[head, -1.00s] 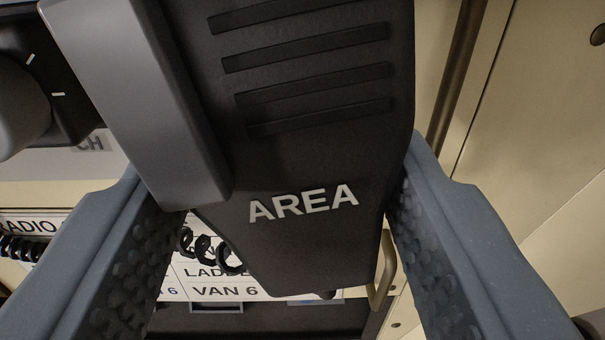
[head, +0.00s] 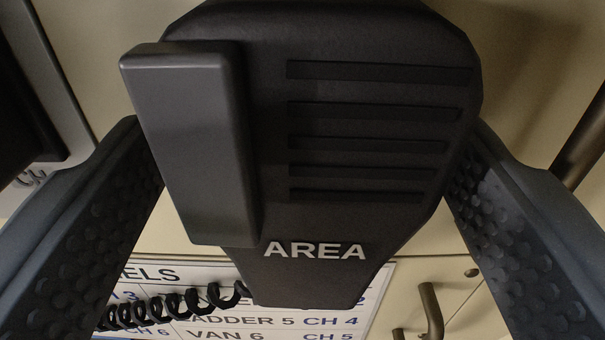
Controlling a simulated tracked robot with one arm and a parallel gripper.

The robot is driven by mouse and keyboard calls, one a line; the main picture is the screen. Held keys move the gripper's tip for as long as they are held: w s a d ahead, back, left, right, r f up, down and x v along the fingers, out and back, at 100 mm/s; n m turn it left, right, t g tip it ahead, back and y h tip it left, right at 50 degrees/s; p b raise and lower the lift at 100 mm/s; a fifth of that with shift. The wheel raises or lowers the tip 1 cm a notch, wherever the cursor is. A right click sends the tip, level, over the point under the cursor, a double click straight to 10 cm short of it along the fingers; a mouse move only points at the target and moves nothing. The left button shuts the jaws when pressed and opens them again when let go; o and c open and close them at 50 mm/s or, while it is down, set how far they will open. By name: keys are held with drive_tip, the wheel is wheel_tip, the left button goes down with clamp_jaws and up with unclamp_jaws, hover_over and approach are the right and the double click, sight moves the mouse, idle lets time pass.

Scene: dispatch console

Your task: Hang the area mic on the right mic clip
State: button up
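The area mic (head: 340,215) is a black hand mic with a grey side button, several slots and the word AREA. It fills the middle of the head view, nearly upright, face towards me. My gripper (head: 312,180) has one finger on each side of it. The fingers stand wide, with a strip of wall showing between the left finger and the mic's lower body. At the right edge the finger and mic overlap, so touching cannot be told. The back of the mic and the right mic clip are hidden behind its body.
A coiled black cord (head: 170,306) runs left from below the mic. A white channel label (head: 375,300) is on the cream panel behind. A brown handle (head: 431,312) is at lower right, and a dark rail at the right edge. A dark unit (head: 25,110) stands at left.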

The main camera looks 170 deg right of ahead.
drive_tip(key=v, duration=1.4)
drive_tip(key=shift+b, duration=0.4)
drive_tip(key=w+a+r+t+h, duration=0.15)
drive_tip(key=a+r, duration=0.25)
drive_tip(key=r, duration=0.4)
drive_tip(key=w+a+r+t, duration=0.1)
drive_tip(key=w+a+r, duration=0.1)
drive_tip(key=a+r, duration=0.45)
drive_tip(key=w+a+r+t+h, duration=0.1)
drive_tip(key=w+a+r+t, duration=0.1)
drive_tip(key=r, duration=0.8)
drive_tip(key=s+a+r+t, duration=0.2)
drive_tip(key=s+a+r, duration=0.1)
drive_tip(key=a+r, duration=0.4)
drive_tip(key=s+a+r+m+t+y, duration=0.1)
drive_tip(key=s+a+r, duration=0.3)
drive_tip(key=a+r, duration=0.4)
wheel_tip(320, 180, up, 6)
drive_tip(key=shift+f+m+t, duration=0.2)
drive_tip(key=shift+m+t, duration=0.1)
drive_tip(key=shift+t, duration=0.35)
drive_tip(key=shift+a+y, duration=0.1)
drive_tip(key=shift+y, duration=0.15)
